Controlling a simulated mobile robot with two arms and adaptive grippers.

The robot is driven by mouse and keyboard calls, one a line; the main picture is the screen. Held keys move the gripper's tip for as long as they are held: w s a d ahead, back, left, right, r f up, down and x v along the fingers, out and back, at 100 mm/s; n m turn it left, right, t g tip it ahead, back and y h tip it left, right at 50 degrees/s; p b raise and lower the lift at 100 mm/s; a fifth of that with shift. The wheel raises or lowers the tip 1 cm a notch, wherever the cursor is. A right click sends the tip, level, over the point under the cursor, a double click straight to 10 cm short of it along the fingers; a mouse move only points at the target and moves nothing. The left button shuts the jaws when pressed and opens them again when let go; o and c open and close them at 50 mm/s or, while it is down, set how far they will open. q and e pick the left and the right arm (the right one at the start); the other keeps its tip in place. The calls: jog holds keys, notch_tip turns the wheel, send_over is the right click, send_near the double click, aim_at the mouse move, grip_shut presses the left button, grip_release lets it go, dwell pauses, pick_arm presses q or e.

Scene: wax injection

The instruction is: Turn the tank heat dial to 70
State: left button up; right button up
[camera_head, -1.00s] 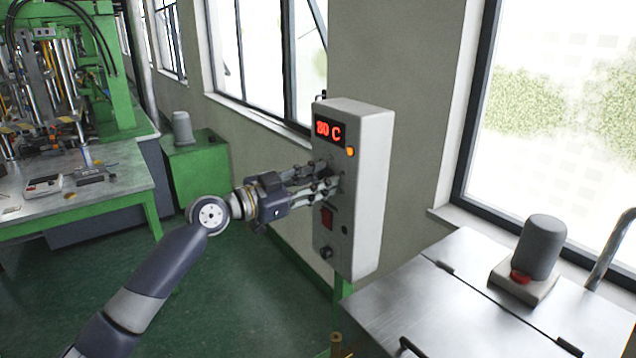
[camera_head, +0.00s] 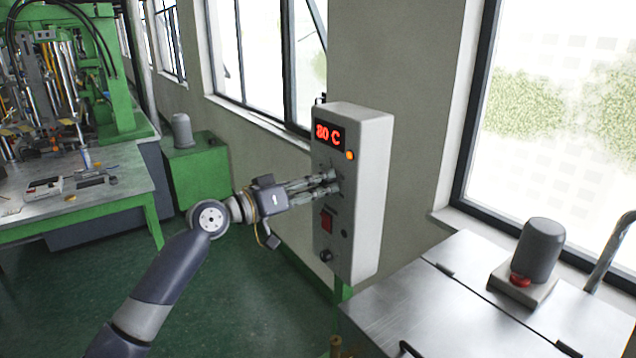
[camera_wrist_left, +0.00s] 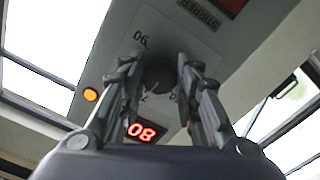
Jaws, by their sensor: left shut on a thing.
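The control box (camera_head: 365,200) is a pale grey upright box on a green post. Its red display (camera_head: 329,134) reads 80 C in the head view, and the display also shows upside down in the left wrist view (camera_wrist_left: 142,131). My left gripper (camera_head: 331,184) reaches the front of the box below the display. In the left wrist view its two fingers (camera_wrist_left: 158,77) are shut on the dark round heat dial (camera_wrist_left: 157,74), one on each side. A "90" mark shows on the panel by the dial; the other scale marks are partly hidden by the fingers. My right gripper is not in view.
An orange lamp (camera_head: 350,155) sits beside the display. A red switch (camera_head: 327,220) and a black knob (camera_head: 326,256) are lower on the panel. A metal-topped tank (camera_head: 430,300) stands at the front right. A green-framed workbench (camera_head: 120,190) stands at the left.

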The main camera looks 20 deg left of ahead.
pick_arm(q)
jog(key=shift+a+r+n, duration=0.1)
jog(key=shift+r+n, duration=0.1)
jog(key=shift+n, duration=0.3)
jog(key=o, duration=0.9)
jog(key=shift+o, duration=0.8)
jog(key=shift+f, duration=0.1)
jog(key=v, duration=1.1)
jog(key=shift+s+a, duration=0.3)
jog(key=shift+f, duration=0.1)
